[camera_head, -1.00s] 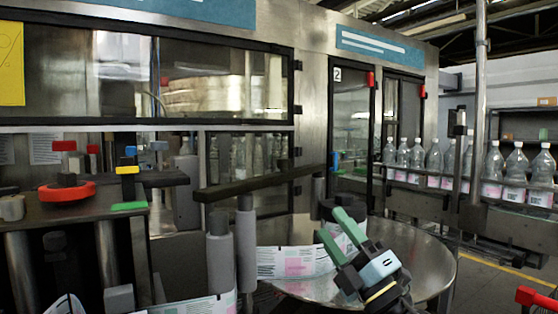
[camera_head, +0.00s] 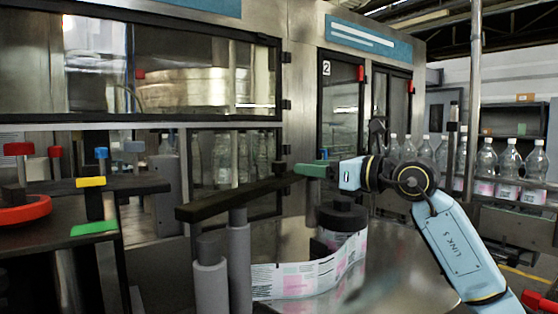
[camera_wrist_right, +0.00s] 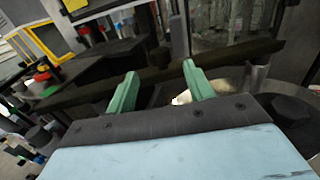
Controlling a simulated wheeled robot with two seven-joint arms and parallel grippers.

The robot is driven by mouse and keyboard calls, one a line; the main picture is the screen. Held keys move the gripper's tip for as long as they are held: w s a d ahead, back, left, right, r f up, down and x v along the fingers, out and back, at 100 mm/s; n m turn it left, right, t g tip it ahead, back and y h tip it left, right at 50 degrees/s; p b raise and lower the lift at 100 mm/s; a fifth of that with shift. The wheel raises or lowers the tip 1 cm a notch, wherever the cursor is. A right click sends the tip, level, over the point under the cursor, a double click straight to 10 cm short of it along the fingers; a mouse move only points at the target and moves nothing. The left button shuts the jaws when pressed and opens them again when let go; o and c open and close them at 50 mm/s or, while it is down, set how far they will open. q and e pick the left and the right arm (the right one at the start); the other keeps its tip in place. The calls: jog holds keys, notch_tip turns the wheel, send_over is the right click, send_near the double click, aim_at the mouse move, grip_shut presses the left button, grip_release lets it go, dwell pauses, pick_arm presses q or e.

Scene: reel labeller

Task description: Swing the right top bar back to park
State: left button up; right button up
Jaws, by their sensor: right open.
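The right top bar (camera_head: 238,193) is a long dark bar over grey rollers in the head view, running from lower left to upper right. My right gripper (camera_head: 308,169), with green fingers, is at the bar's right end. In the right wrist view, the two green fingers of my right gripper (camera_wrist_right: 160,70) are apart and point at the bar (camera_wrist_right: 225,60), which crosses just beyond or between their tips. I cannot tell whether they touch it. My left gripper is not in view.
A round metal table (camera_head: 385,270) carries a reel with a printed label strip (camera_head: 305,277). At left stands a dark bench with a red ring (camera_head: 22,212) and coloured knobs. Bottles (camera_head: 487,160) line a conveyor at right. A glazed cabinet stands behind the bar.

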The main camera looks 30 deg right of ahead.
aim_at(286, 163)
jog(key=p+x, duration=0.1)
jog(key=x, duration=0.7)
jog(key=shift+r, duration=0.1)
jog(key=shift+w+a+p, duration=0.3)
jog(key=shift+w+a, duration=0.05)
jog(key=shift+w, duration=0.25)
grip_shut()
